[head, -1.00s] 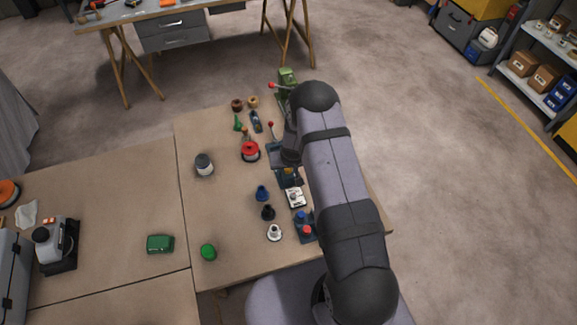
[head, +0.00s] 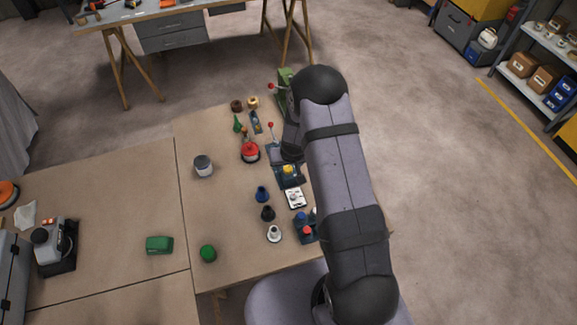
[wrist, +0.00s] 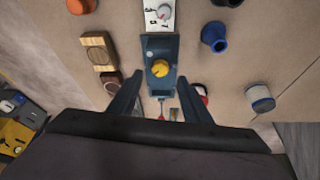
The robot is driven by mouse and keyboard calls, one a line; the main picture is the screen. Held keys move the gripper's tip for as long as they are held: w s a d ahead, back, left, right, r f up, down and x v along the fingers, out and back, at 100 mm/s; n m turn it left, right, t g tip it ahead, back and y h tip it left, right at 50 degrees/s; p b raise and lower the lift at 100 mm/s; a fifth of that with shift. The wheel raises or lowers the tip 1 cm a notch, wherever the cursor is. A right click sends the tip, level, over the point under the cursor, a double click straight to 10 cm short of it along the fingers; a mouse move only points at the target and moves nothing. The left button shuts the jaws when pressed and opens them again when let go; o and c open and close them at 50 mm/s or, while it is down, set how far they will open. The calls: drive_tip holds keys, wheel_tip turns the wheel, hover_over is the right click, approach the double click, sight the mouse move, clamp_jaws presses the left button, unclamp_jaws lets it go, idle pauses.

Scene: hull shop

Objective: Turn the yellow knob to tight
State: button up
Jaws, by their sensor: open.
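The yellow knob (head: 288,169) sits on a dark blue base (head: 291,182) near the table's right side. In the wrist view the yellow knob (wrist: 160,68) is at upper centre, with its dark blue base (wrist: 152,83) around it. My gripper (wrist: 160,77) is open, its two fingers spread left and right of the knob in the picture. I see no finger touching the knob, and the height between them is hard to judge. In the head view my arm's dark end is just behind the knob, and the fingers cannot be made out.
A white numbered dial panel (head: 295,198) adjoins the knob's base. The table's left-middle is mostly clear.

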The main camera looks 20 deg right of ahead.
drive_tip(key=shift+v, duration=1.25)
drive_tip(key=shift+f, duration=0.1)
